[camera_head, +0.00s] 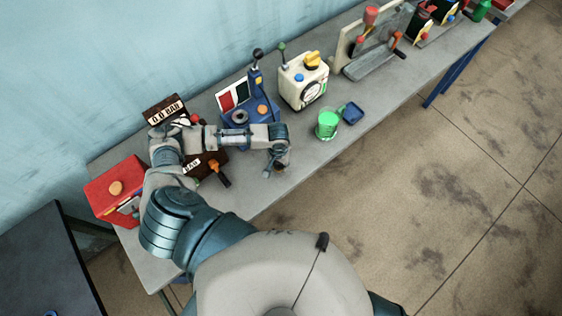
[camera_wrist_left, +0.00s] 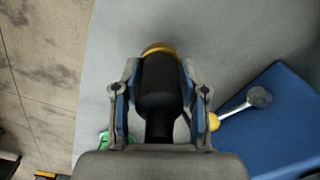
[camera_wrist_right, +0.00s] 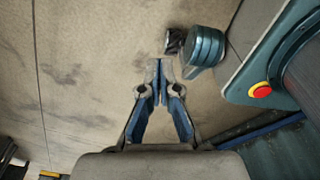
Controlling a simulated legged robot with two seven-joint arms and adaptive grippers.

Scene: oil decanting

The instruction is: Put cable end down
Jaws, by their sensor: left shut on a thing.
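The cable end (camera_wrist_left: 160,85) is a thick black plug with a yellow-orange rim at its far tip. In the left wrist view my left gripper (camera_wrist_left: 158,90) is shut on it, one finger on each side. The tip points over the bare grey table top. In the head view the left gripper (camera_head: 276,163) is over the table near its front edge; the cable end is too small there to make out clearly. My right gripper (camera_wrist_right: 158,75) has its fingertips together with nothing between them, over the floor. It is out of the head view.
The floor is beyond the front edge.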

